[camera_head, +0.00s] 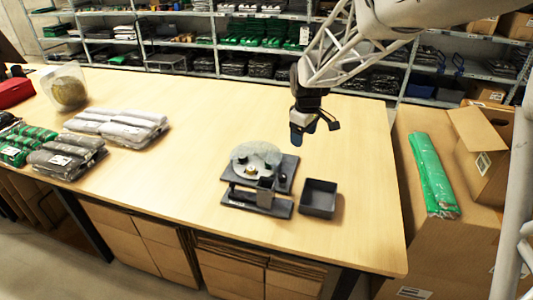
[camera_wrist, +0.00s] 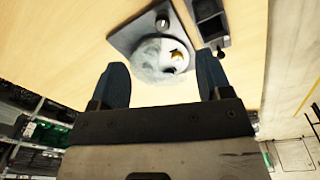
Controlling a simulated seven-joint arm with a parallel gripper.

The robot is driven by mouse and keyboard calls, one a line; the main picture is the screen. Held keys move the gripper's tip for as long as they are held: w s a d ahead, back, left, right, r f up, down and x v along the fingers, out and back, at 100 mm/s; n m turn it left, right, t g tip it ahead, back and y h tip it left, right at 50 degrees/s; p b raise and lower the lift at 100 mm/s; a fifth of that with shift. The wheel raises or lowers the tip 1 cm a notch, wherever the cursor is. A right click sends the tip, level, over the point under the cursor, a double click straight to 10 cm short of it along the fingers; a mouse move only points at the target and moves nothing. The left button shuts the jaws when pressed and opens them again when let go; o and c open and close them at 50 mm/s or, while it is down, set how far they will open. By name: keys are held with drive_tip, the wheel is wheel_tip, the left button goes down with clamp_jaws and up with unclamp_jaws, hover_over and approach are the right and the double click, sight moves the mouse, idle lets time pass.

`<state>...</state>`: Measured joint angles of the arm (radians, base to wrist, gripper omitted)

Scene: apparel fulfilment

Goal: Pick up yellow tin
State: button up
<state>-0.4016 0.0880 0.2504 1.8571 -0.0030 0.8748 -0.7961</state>
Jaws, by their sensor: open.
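A small gold-yellow patch (camera_head: 252,171), perhaps the yellow tin, shows at a clear round bowl or dome (camera_head: 262,155) on a dark stand (camera_head: 284,182). In the wrist view a gold patch (camera_wrist: 177,54) lies within the greyish round bowl (camera_wrist: 150,58); its full shape is not clear, nor whether it is inside or behind. My gripper (camera_head: 303,132) is above the table, right of and beyond the stand, apart from it. In the wrist view my gripper (camera_wrist: 162,62) is open with nothing held, and the bowl shows between and past its fingertips.
A black open bin (camera_head: 319,198) stands right of the stand. Bagged garments (camera_head: 115,127) and a round container (camera_head: 68,88) are on the left of the table. A green package (camera_head: 433,172) lies on cardboard boxes at right. The table's middle is clear; shelves stand behind.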

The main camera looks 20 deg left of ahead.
drive_tip(key=w+a+f+n, duration=0.3)
drive_tip(key=w+a+f, duration=0.2)
drive_tip(key=a+f, duration=0.45)
drive_tip(key=n, duration=0.3)
hover_over(250, 168)
drive_tip(key=shift+g, duration=0.4)
wheel_tip(250, 168, down, 7)
drive_tip(key=shift+w+a+f, duration=0.1)
drive_tip(key=shift+a, duration=0.05)
drive_tip(key=shift+f, duration=0.1)
drive_tip(key=shift+f, duration=1.2)
drive_tip(key=shift+f, duration=0.1)
drive_tip(key=shift+f, duration=2.5)
drive_tip(key=shift+c, duration=0.4)
drive_tip(key=c, duration=0.9)
